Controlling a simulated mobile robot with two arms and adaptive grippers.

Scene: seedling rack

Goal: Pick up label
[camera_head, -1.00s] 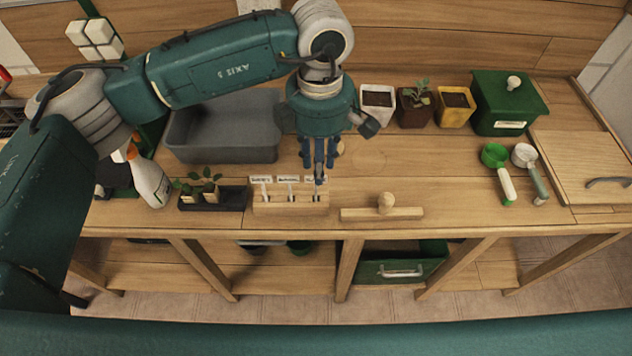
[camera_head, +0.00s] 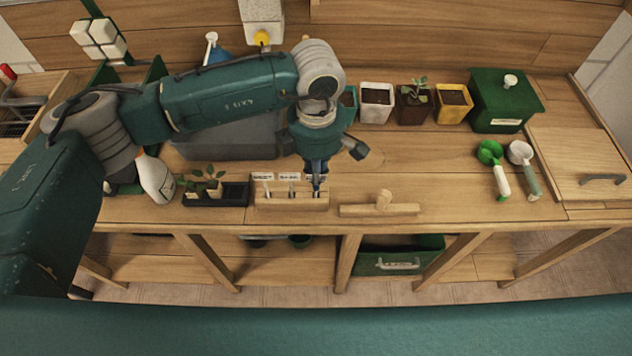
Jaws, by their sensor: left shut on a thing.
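A small wooden rack (camera_head: 292,202) stands near the front edge of the bench. Two white labels stand upright in it, a left label (camera_head: 263,177) and a middle label (camera_head: 289,177). My left gripper (camera_head: 316,183) points down at the right end of the rack. It is shut on the right label (camera_head: 317,176), which is mostly hidden by the fingers. The label's lower end is at the rack, and I cannot tell whether it is clear of its slot. My right gripper is not in view.
A seedling tray (camera_head: 222,196) and a spray bottle (camera_head: 155,178) stand left of the rack. A wooden tamper (camera_head: 380,208) lies just right. A grey tub (camera_head: 225,140) is behind my arm. Pots (camera_head: 376,103), a green box (camera_head: 502,104) and scoops (camera_head: 497,170) stand further right.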

